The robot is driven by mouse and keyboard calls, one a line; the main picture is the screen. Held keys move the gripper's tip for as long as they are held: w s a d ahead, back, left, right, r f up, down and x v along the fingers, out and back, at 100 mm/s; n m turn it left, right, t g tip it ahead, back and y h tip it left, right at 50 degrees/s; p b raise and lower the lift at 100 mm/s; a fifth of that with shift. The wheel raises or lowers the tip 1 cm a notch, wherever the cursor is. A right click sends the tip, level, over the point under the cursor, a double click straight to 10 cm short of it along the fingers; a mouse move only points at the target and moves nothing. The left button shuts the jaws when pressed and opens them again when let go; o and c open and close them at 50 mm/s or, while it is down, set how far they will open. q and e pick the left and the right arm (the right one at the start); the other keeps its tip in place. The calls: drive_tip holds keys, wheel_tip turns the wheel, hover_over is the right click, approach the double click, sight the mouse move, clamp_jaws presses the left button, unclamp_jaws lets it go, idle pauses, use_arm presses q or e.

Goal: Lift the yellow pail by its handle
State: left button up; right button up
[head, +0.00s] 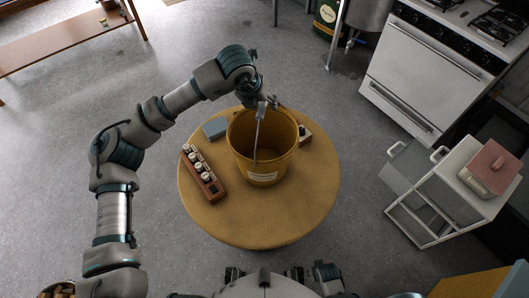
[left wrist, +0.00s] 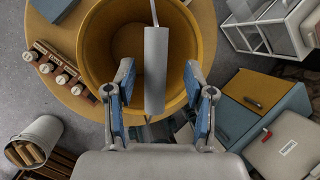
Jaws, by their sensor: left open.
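The yellow pail (head: 240,150) stands upright on a round yellow table (head: 210,222), with a white label on its front. It also shows in the left wrist view (left wrist: 92,45). Its handle is raised across the opening, with a grey grip (head: 261,112). In the left wrist view the grip (left wrist: 155,50) lies between the blue-padded fingers of my open left gripper (left wrist: 158,80), with space on both sides. In the head view my left gripper (head: 266,100) is above the pail's far rim, partly hidden by its own links. My right gripper is not in view.
A wooden holder with several knobbed pieces (head: 202,176) lies left of the pail. A blue-grey block (head: 215,128) is behind it and a small box (head: 304,134) sits at the right. A white cart (head: 450,190) stands right of the table. A stove (head: 425,75) is at the back right.

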use_arm(q)
drive_tip(key=shift+w+f, duration=0.25)
drive_tip(key=shift+f, duration=0.35)
drive_tip(key=shift+w+f, duration=0.2)
drive_tip(key=shift+f, duration=0.35)
drive_tip(key=shift+a, duration=0.1)
drive_tip(key=c, duration=0.7)
clamp_jaws()
drive_tip(key=shift+d, duration=0.25)
drive_tip(key=shift+a+r, duration=0.1)
drive_tip(key=shift+r, duration=0.1)
